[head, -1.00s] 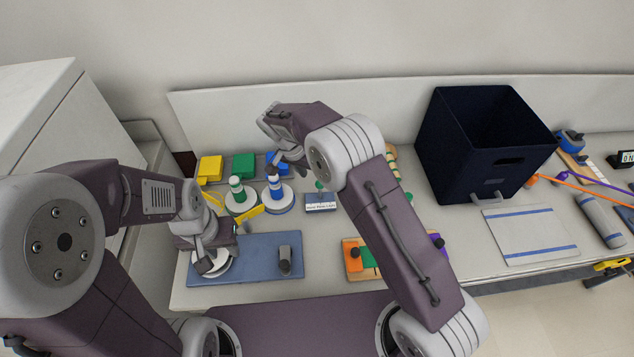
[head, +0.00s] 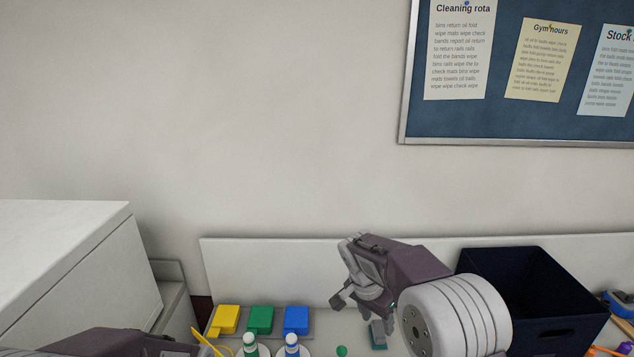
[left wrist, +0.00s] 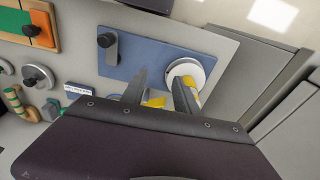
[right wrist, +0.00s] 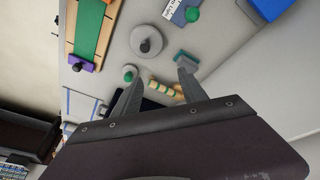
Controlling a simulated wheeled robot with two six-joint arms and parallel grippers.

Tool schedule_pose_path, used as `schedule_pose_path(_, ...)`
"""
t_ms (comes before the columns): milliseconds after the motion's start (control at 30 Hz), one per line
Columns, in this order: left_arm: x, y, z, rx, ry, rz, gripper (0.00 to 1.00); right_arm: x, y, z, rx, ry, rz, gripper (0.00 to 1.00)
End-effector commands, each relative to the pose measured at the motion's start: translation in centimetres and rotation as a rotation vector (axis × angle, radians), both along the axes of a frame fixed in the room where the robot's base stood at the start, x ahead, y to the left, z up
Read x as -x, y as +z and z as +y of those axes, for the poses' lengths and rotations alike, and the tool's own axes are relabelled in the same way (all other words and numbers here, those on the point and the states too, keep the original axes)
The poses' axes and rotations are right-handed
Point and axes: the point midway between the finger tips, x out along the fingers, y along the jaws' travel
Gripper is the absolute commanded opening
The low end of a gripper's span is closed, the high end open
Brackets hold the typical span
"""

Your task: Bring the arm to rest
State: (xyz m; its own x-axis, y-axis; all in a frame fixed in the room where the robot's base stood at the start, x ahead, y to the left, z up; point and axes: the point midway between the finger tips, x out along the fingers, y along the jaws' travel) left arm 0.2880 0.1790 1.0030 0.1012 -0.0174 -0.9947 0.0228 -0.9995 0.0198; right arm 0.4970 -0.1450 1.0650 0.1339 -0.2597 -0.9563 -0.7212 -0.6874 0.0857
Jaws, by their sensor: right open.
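In the head view my right gripper (head: 352,290) hangs over the back of the bench, empty, with its fingers apart. In the right wrist view its open fingers (right wrist: 160,72) show above the bench, with a small teal block (right wrist: 186,58) beyond one fingertip and a green-and-tan roller (right wrist: 163,87) between them. My left arm (head: 115,343) shows only at the bottom left of the head view; its gripper is out of that view. In the left wrist view the left gripper (left wrist: 160,76) has its fingers apart over a blue mat (left wrist: 125,58), near a white disc (left wrist: 190,72).
A dark blue bin (head: 535,290) stands right of my right arm. Yellow (head: 225,319), green (head: 260,319) and blue (head: 297,319) blocks sit in a row at the back left. A white cabinet (head: 70,265) is at the left. A notice board (head: 520,125) hangs on the wall.

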Motion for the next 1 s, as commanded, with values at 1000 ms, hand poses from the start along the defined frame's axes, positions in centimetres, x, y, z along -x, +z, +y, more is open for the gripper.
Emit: schedule_pose_path(1000, 0.0, 0.0, 0.0, 0.000, 0.000, 0.000, 0.36, 20.9, -6.2, -3.3, -0.173, 0.779, 0.128, 0.50)
